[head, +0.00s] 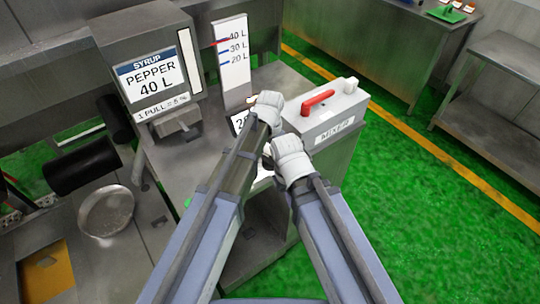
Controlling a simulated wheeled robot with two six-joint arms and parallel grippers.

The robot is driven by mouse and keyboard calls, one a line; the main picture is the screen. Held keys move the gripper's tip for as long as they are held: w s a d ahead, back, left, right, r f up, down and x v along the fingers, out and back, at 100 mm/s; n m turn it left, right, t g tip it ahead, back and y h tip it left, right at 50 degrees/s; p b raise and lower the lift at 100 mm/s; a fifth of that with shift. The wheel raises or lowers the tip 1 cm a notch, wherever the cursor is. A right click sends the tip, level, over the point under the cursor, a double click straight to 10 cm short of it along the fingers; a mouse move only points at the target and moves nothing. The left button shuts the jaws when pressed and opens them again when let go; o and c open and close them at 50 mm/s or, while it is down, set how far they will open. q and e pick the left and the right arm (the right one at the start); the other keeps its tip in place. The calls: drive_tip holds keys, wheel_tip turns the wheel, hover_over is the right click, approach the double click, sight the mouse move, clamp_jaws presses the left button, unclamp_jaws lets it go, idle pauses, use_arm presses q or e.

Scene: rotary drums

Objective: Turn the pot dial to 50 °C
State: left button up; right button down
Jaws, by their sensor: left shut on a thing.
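My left gripper (266,104) is over the steel counter, just left of the mixer box, in the head view. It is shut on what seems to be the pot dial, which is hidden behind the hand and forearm. A small display (239,121) shows beside the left forearm. Its reading starts with "2" and the rest is covered, so I cannot tell the full temperature. My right gripper (291,152) is close below and right of the left one, in front of the mixer box. Its fingers are not clear enough to tell open from shut.
The grey mixer box (328,120) with a red lever (318,102) stands close right of the hands. A syrup dispenser (150,75) labelled pepper 40 L stands left. A level gauge (232,52) is behind. A round metal pan (106,211) is lower left. Green floor (410,190) is open at right.

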sight(270, 157)
use_arm(q)
drive_tip(key=shift+m, duration=1.9)
drive_tip(key=o, duration=1.2)
drive_tip(key=shift+o, duration=0.2)
drive_tip(key=shift+r, duration=0.15)
wheel_tip(270, 157, up, 8)
drive_tip(key=p, duration=0.8)
drive_tip(key=shift+f, duration=0.2)
drive_tip(key=shift+f, duration=0.1)
